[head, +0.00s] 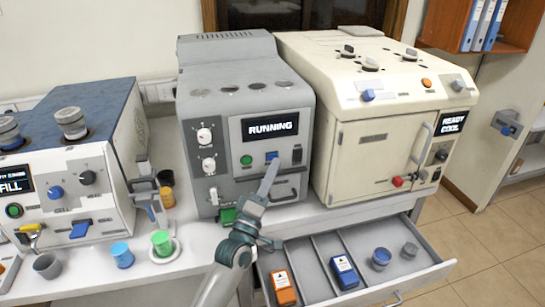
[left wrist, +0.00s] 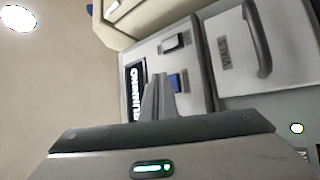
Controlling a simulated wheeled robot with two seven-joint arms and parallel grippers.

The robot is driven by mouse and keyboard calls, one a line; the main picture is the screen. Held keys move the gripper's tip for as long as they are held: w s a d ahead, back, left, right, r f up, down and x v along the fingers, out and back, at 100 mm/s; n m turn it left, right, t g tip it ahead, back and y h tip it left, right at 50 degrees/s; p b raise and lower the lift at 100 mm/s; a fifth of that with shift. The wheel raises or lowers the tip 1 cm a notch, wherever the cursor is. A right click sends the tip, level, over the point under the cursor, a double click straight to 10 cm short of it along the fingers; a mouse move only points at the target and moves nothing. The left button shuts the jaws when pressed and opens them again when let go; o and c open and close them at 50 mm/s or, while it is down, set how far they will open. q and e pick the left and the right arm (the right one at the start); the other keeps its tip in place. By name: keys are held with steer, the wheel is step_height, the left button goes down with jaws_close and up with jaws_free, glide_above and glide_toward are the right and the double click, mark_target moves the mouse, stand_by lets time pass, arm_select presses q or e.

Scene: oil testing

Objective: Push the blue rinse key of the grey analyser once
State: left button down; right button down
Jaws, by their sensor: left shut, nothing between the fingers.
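The grey analyser (head: 243,110) stands in the middle of the bench, and its display (head: 270,126) reads RUNNING. In the left wrist view the closed fingers (left wrist: 157,80) point at the panel, with the blue key (left wrist: 178,82) just right of the tips. I cannot tell whether they touch. My right gripper is out of view.
A cream machine (head: 370,130) stands close on the right and a blue-and-white one (head: 75,170) on the left. An open drawer (head: 440,270) with orange and blue boxes juts out below. Small cups (head: 162,243) stand on the bench at left.

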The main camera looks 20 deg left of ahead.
arm_select(q)
steer(key=s+d, duration=0.1)
steer(key=s+d+p, duration=0.1)
steer(key=s, duration=0.2)
steer(key=shift+s+d+p, duration=0.1)
steer(key=shift+d+p, duration=0.3)
steer(key=shift+f, duration=0.1)
stand_by(0.8)
